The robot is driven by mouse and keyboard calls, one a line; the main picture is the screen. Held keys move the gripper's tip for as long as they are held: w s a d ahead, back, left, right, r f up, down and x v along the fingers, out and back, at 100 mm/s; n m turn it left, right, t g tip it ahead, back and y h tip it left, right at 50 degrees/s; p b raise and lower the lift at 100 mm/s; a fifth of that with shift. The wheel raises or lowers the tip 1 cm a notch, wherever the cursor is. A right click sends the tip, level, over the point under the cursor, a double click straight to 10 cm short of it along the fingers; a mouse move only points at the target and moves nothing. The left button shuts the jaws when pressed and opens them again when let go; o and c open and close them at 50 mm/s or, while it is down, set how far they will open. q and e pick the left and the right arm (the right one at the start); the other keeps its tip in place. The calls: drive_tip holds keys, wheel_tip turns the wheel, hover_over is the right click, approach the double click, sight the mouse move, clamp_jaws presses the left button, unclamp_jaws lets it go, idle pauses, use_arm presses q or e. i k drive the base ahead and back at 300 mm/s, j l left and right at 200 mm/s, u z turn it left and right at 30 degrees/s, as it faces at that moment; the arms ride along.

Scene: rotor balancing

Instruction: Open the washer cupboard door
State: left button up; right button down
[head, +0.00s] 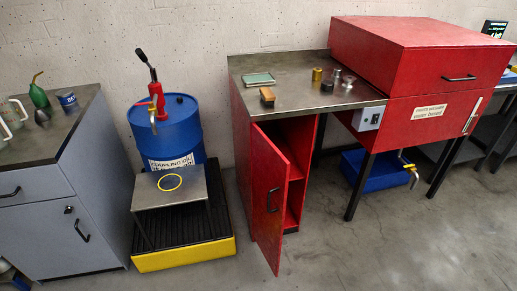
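The red cupboard (241,150) stands under the metal worktop, joined to the red parts washer (400,60) on its right. Its red door (265,215) stands open, swung out toward me from its left edge. The door's dark handle (273,200) sits near the free edge. The inside of the cupboard (297,165) shows through the gap, with a red shelf. The washer's upper box has a dark handle, and a label and a pale upright handle (472,116) are on its lower front. Neither of my grippers shows clearly in the head view.
A blue drum (180,130) with a red pump stands in a yellow-edged tray (185,258), behind a small metal stand (170,188). A grey cabinet (60,215) is at the left. A blue container (375,170) sits under the washer. The floor before the door is clear.

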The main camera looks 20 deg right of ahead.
sight(270, 169)
drive_tip(key=l+u, duration=0.2)
drive_tip(key=u, duration=1.1)
drive_tip(key=l+u, duration=0.25)
drive_tip(key=l, duration=0.25)
drive_tip(key=k+l+u, duration=0.25)
drive_tip(key=l, duration=0.2)
drive_tip(key=l+u, duration=0.25)
drive_tip(key=l, duration=0.25)
drive_tip(key=k+l+u, duration=0.25)
drive_tip(key=l, duration=0.15)
drive_tip(key=k+l+u, duration=0.55)
drive_tip(key=l, duration=0.2)
drive_tip(key=i, duration=0.1)
